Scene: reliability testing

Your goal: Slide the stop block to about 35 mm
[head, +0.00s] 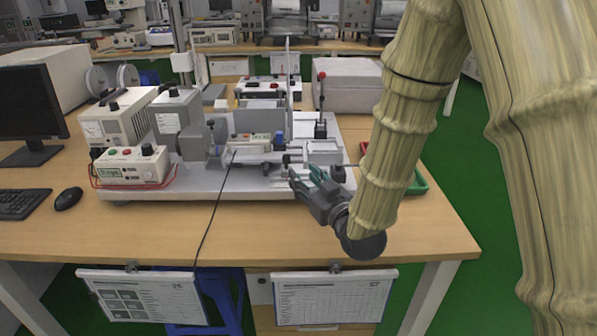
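A test bench machine with a pale base plate (225,187) stands on the wooden table. Silver slide parts (322,152) and small dark blocks lie on its right half. I cannot tell for sure which of them is the stop block, and no scale marks can be read at this size. My gripper (303,171) is at the front right of the machine, just in front of these parts, pointing back and left. Its dark fingers with teal pads look apart, with nothing clearly between them. Whether they touch a part of the machine cannot be told.
An upright lever with a red knob (322,77) stands behind the slide parts. A green tray (417,183) is to the right, partly behind my arm. A control box (131,167), a mouse (68,198) and a monitor (31,104) are at left.

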